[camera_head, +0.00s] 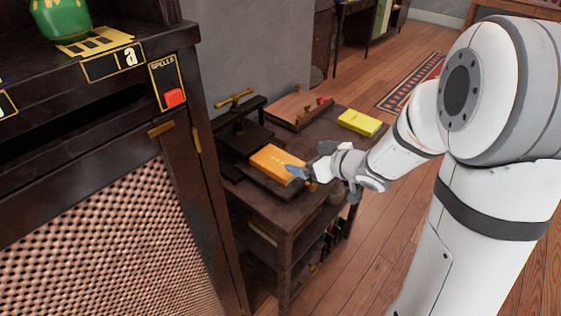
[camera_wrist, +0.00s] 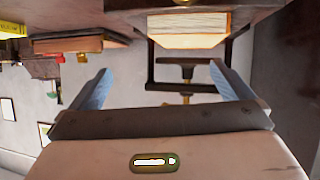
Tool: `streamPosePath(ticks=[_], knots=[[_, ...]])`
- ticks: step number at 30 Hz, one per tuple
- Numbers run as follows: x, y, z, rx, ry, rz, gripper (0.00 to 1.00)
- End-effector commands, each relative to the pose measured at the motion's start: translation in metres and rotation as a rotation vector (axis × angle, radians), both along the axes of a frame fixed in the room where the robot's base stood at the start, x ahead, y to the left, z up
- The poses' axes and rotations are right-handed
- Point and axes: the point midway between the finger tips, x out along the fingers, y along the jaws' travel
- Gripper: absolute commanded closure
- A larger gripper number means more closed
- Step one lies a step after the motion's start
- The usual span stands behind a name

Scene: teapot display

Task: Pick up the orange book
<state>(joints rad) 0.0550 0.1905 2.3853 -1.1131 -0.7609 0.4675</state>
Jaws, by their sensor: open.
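My gripper (camera_head: 307,168) is at the book's right end in the head view. Its two blue-grey fingers are spread wide in the wrist view (camera_wrist: 160,72), with nothing between them. The head view does not show clearly whether a finger touches the book.
The black press (camera_head: 243,133) with a brass handle stands behind the book. A large dark cabinet (camera_head: 100,120) stands close at the left. Wooden floor (camera_head: 395,205) is open to the right.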

Motion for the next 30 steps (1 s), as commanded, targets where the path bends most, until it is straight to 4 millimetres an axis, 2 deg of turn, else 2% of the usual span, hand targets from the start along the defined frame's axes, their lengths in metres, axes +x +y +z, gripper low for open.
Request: streamPosePath(ticks=[1, 8, 24, 30], knots=[[-0.003, 0.008, -0.014, 0.035, 0.007, 0.048, 0.00], [-0.011, 0.031, -0.026, 0.115, 0.018, 0.163, 0.00], [0.032, 0.079, -0.048, 0.115, 0.018, 0.163, 0.00], [0.035, 0.082, -0.048, 0.116, 0.017, 0.159, 0.00]])
